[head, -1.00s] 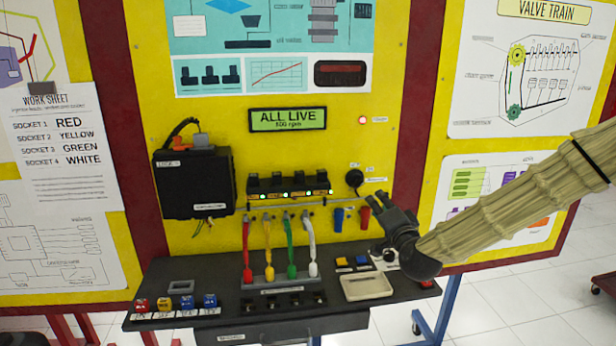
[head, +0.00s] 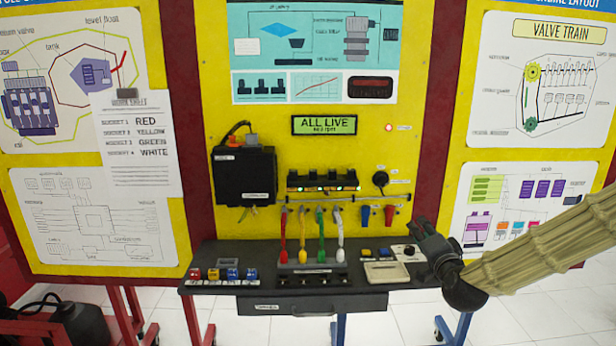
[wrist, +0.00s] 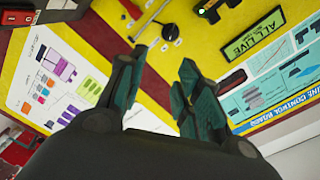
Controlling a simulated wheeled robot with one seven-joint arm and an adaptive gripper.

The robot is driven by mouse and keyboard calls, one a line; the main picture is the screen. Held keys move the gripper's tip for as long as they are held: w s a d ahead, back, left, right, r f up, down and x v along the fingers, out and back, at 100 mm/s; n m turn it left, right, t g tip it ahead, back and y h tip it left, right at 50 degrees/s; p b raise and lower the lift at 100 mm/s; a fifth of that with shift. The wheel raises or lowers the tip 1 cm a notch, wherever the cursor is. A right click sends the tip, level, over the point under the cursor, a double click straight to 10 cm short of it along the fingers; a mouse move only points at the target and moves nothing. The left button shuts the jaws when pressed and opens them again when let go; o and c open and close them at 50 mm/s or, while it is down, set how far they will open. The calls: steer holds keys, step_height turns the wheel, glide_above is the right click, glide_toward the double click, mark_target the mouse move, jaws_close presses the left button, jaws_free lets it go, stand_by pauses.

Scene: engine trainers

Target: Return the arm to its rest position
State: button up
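My gripper (head: 424,234) is at the right of the head view, in front of the right end of the black bench (head: 220,256). In the wrist view my gripper (wrist: 162,78) has its two dark green fingers apart, with nothing between them. My arm, in a ribbed beige sleeve, reaches in from the right edge. Whether the gripper touches the bench cannot be told, but it looks to be in front of it.
A cream tray (head: 387,272) sits near the gripper. The display (head: 324,125) reads "ALL LIVE". A work sheet (head: 139,150) hangs at left. White floor shows below.

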steer(key=s+a+f+n+g, duration=0.25)
steer(key=s+f, duration=0.25)
steer(key=f, duration=0.6)
steer(key=s+a+f+n+g+y, duration=0.1)
steer(key=s+a+f+n+g, duration=0.15)
steer(key=s+f, duration=0.6)
steer(key=s+a+f+n+g, duration=0.1)
steer(key=s+a+f+g, duration=0.25)
steer(key=f, duration=0.95)
steer(key=s+f+n+g, duration=0.1)
steer(key=s+f+g, duration=0.2)
steer(key=s, duration=0.7)
steer(key=s+d+f+n+g+h, duration=0.1)
steer(key=s+f+n+g, duration=0.1)
steer(key=s+f, duration=0.6)
steer(key=s+d+f+n+g, duration=0.1)
steer(key=s+f+g, duration=0.3)
steer(key=s, duration=1)
step_height(320, 180, down, 2)
steer(key=shift+f+n+h, duration=0.15)
steer(key=shift+n+h, duration=0.15)
steer(key=shift+n, duration=0.3)
